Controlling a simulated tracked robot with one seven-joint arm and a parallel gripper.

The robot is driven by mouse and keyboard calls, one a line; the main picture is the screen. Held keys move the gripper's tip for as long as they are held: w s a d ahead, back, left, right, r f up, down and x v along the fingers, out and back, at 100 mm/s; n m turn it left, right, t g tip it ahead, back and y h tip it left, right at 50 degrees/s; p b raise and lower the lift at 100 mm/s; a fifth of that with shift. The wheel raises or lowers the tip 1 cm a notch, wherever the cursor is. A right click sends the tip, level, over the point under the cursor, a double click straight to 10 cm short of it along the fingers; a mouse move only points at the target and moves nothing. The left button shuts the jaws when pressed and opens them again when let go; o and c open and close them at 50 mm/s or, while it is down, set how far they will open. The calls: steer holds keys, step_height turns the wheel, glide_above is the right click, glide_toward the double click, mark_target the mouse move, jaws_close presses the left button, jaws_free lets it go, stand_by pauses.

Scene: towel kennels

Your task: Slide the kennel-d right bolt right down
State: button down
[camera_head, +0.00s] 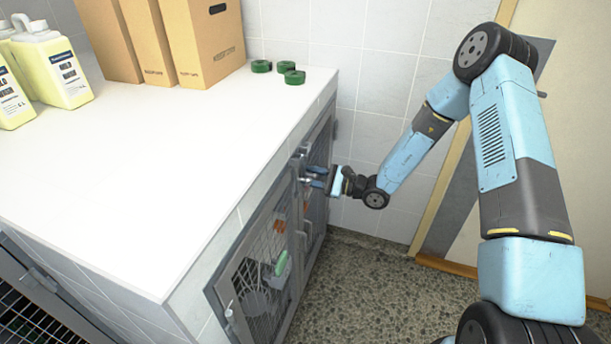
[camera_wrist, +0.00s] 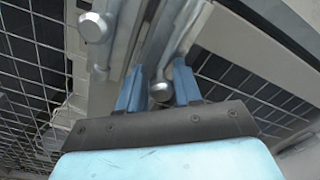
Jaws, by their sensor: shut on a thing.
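My gripper (camera_head: 314,177) is at the upper front of the mesh-door kennels, beside the frame between two doors. In the wrist view its two blue fingers (camera_wrist: 158,84) stand on either side of a round metal bolt knob (camera_wrist: 161,92), shut on it. The fingers and the knob's surroundings hide part of the bolt. A second round metal knob (camera_wrist: 95,27) sits to the upper left, outside the fingers. In the head view the bolt is too small and covered to read its position, and no kennel letter is legible.
The near mesh door (camera_head: 262,270) has a green item (camera_head: 281,263) on or behind it. The white counter top (camera_head: 190,150) above holds yellow bottles (camera_head: 52,65), cardboard boxes (camera_head: 205,40) and green rolls (camera_head: 294,77). Speckled floor (camera_head: 350,285) lies open in front.

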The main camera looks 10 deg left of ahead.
steer(key=shift+w+d+f, duration=0.1)
steer(key=shift+f, duration=0.1)
steer(key=c, duration=1)
jaws_free()
steer(key=shift+d, duration=0.15)
steer(key=d, duration=0.4)
steer(key=s+d, duration=0.1)
steer(key=d, duration=0.3)
steer(key=s+d, duration=0.1)
steer(key=d, duration=0.4)
steer(key=shift+s+d, duration=0.1)
